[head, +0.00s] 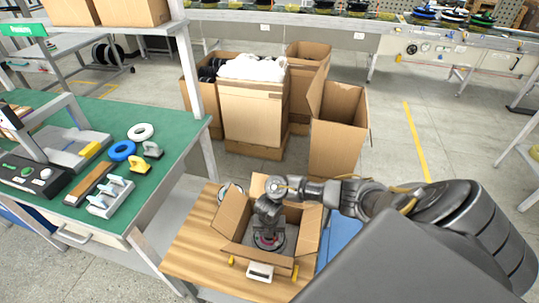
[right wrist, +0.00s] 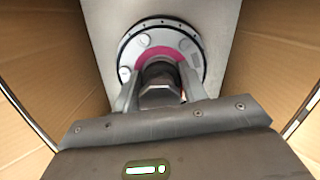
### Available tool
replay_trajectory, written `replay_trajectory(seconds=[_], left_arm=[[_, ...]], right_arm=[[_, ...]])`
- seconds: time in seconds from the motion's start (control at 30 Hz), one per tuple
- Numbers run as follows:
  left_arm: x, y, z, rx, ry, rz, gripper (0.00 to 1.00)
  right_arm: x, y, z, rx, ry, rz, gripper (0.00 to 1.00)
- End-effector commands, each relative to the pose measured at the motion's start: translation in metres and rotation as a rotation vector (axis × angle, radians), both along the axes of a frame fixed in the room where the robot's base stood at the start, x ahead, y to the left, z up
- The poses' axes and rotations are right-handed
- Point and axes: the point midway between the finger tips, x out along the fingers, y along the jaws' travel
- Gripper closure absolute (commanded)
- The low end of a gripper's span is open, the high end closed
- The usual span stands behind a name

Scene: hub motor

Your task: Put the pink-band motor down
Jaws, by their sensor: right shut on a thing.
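The pink-band motor (right wrist: 162,52) is a round grey hub with a bolted rim and a pink ring around its central shaft. My right gripper (right wrist: 160,90) is shut on the shaft, one finger on each side. In the head view my right gripper (head: 268,226) points down inside an open cardboard box (head: 231,212), with the motor (head: 270,242) below it, partly hidden. The motor is low between the box walls, over a grey surface; I cannot tell whether it touches that surface. My left gripper is not in view.
The box stands on a wooden tabletop (head: 190,243), its flaps spread around my right wrist. A green-topped workbench (head: 150,180) with blue and white rings is at left. Large cardboard boxes (head: 338,130) stand behind, and a conveyor (head: 400,35) runs along the back.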

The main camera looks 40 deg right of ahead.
Motion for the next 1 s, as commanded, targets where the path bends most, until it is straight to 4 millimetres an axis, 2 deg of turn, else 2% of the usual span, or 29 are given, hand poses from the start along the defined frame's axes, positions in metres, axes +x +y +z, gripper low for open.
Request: replay_trajectory(seconds=[0.3,0.33,0.47,0.77,0.87,1.0], left_arm=[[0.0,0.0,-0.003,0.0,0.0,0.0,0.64],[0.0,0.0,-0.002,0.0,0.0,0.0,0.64],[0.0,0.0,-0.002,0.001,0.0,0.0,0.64],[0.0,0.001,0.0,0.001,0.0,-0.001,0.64],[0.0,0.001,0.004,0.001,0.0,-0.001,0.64],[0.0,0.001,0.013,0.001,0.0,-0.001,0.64]], right_arm=[[0.002,0.0,-0.002,0.001,-0.004,-0.001,1.0],[0.0,0.0,-0.002,0.0,0.0,0.0,0.54],[0.0,0.0,-0.002,0.0,0.0,0.0,0.37],[0.0,0.0,0.0,0.0,0.0,0.0,0.36],[0.0,0.001,0.008,0.001,-0.001,0.0,0.36],[-0.001,0.003,0.033,0.001,-0.003,0.003,0.36]])
